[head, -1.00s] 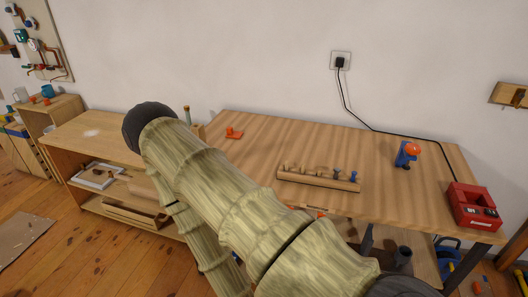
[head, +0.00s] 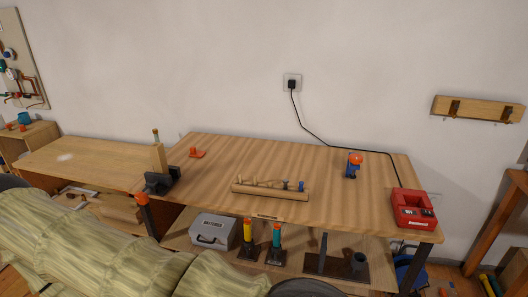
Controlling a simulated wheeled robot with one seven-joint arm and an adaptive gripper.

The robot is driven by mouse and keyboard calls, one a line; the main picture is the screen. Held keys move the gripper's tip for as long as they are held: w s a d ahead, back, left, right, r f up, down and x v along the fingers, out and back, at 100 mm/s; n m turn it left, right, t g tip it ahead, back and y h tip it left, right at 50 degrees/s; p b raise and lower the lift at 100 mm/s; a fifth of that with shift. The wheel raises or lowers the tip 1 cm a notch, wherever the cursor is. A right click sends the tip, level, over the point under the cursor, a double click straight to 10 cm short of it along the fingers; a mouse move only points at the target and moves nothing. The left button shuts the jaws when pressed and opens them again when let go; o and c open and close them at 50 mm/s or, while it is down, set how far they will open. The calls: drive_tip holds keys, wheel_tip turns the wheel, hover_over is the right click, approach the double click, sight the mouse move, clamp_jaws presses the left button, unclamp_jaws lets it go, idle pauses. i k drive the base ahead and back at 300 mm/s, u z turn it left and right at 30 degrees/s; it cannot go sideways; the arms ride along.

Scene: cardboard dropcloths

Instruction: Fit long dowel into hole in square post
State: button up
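The square post (head: 159,158) is a light wooden block standing slightly tilted in a dark vise (head: 162,181) at the left end of the workbench. A short, thin wooden piece with a dark tip (head: 155,135) shows at the post's top; I cannot tell whether it sits in a hole or behind the post. A long wooden rack (head: 271,189) lies on the bench with several pegs, some wooden and some blue-topped, too small to tell which is the long dowel. My arm, in a pale ribbed sleeve, crosses the lower left. My gripper is outside the view.
The workbench (head: 340,205) is mostly clear. It holds an orange piece (head: 197,152), a blue-and-orange tool (head: 354,165) and a red charger (head: 413,208). A grey toolbox (head: 213,232) and clamps stand on the shelf below. A lower bench (head: 95,158) adjoins on the left.

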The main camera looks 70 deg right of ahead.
sight(157, 151)
drive_tip(key=z, duration=0.7)
drive_tip(key=i, duration=1.35)
drive_tip(key=z, duration=1.8)
drive_tip(key=i, duration=0.85)
drive_tip(key=z, duration=0.7)
drive_tip(key=k, duration=1.1)
drive_tip(key=u, duration=0.75)
